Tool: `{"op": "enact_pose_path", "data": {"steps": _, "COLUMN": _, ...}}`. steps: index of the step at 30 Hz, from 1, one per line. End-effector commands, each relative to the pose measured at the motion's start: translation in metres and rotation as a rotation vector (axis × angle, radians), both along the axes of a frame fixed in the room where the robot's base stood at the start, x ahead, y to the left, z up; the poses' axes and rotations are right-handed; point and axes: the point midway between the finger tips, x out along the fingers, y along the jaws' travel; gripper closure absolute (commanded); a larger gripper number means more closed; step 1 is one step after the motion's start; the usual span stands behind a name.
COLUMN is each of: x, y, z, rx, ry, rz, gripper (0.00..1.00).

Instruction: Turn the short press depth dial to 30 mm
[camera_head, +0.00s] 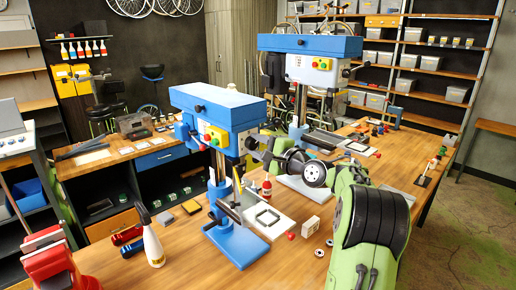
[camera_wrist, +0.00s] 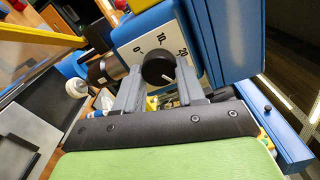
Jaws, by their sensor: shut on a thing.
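The short press (camera_head: 217,107) is the nearer blue drill press on the workbench. Its depth dial is a round black knob (camera_wrist: 156,67) on a white scale plate (camera_wrist: 166,34) in the wrist view. The marks 0, 10 and 20 are readable; no 30 mark is visible, and the right finger covers part of the plate. A short white line on the knob points to the lower right. My gripper (camera_wrist: 159,71) is shut on the knob, one grey finger on each side. In the head view my gripper (camera_head: 251,144) is at the press head's right side, its fingers too small to make out.
A taller blue press (camera_head: 310,46) stands behind, close to my arm. A white spray bottle (camera_head: 153,241), a red vise (camera_head: 55,262) and a small white box (camera_head: 311,227) stand on the bench (camera_head: 194,270). The bench's front middle is mostly clear.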

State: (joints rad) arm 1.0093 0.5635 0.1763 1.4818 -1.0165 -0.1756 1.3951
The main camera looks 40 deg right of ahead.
Motion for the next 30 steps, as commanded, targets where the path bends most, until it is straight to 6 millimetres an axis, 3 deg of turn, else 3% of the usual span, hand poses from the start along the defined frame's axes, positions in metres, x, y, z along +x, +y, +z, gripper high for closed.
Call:
{"op": "enact_pose_path", "data": {"steps": 13, "x": 0.000, "y": 0.000, "z": -0.001, "rx": -0.008, "ry": 0.003, "rz": -0.001, "gripper": 0.91}}
{"op": "enact_pose_path", "data": {"steps": 14, "x": 0.000, "y": -0.001, "z": -0.001, "rx": -0.008, "ry": 0.003, "rz": -0.001, "gripper": 0.58}}
{"op": "enact_pose_path", "data": {"steps": 18, "x": 0.000, "y": 0.000, "z": -0.001, "rx": -0.007, "ry": 0.002, "rz": 0.000, "gripper": 0.37}}
{"op": "enact_pose_path", "data": {"steps": 26, "x": 0.000, "y": 0.000, "z": 0.000, "rx": -0.007, "ry": 0.001, "rz": 0.000, "gripper": 0.35}}
{"op": "enact_pose_path", "data": {"steps": 30, "x": -0.015, "y": -0.003, "z": -0.001, "rx": -0.009, "ry": 0.001, "rz": -0.004, "gripper": 0.35}}
